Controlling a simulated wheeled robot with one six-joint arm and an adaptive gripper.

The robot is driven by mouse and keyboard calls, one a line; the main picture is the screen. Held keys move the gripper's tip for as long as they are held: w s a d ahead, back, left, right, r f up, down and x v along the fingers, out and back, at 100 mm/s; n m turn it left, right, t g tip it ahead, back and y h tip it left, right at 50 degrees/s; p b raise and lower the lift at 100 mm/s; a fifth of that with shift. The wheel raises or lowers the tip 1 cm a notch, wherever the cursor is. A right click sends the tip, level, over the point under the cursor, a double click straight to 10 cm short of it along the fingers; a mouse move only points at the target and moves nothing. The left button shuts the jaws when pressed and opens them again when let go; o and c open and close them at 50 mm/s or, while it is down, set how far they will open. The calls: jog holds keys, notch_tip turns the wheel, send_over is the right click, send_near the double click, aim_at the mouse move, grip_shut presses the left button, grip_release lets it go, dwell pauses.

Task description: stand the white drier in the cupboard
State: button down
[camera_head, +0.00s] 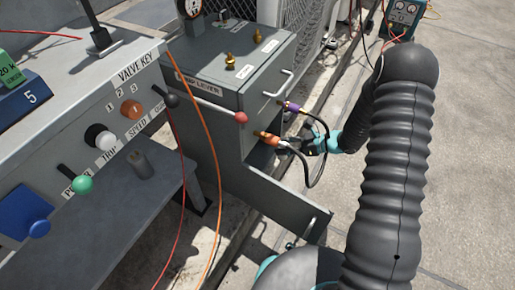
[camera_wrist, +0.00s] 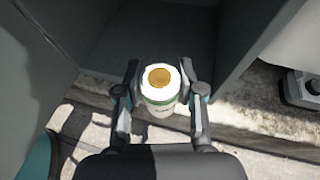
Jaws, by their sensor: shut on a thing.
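The white drier (camera_wrist: 158,97) is a white cylinder with a brass-coloured round top and a green band. My gripper (camera_wrist: 160,70) is shut on it, one finger on each side. In the head view my gripper (camera_head: 308,144) is beside the open front of the grey cupboard (camera_head: 224,160). There the drier is mostly hidden, with a little white showing at the jaws. In the wrist view the dark cupboard interior (camera_wrist: 140,35) lies just beyond the drier, between two grey walls. I cannot tell whether the drier is past the cupboard's front edge.
An open grey door (camera_head: 280,203) with a handle hangs below and in front of the cupboard. Dark hoses with a purple fitting (camera_head: 292,107) and an orange fitting (camera_head: 268,138) loop near my gripper. A control bench (camera_head: 75,115) stands at left; paving (camera_head: 470,150) lies clear at right.

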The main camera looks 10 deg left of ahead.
jog(key=shift+x, duration=4.8)
jog(key=shift+f+b, duration=0.15)
jog(key=shift+b, duration=0.25)
jog(key=c, duration=0.7)
grip_release()
jog(key=shift+r, duration=0.25)
jog(key=p+v, duration=0.1)
jog(key=v, duration=1.1)
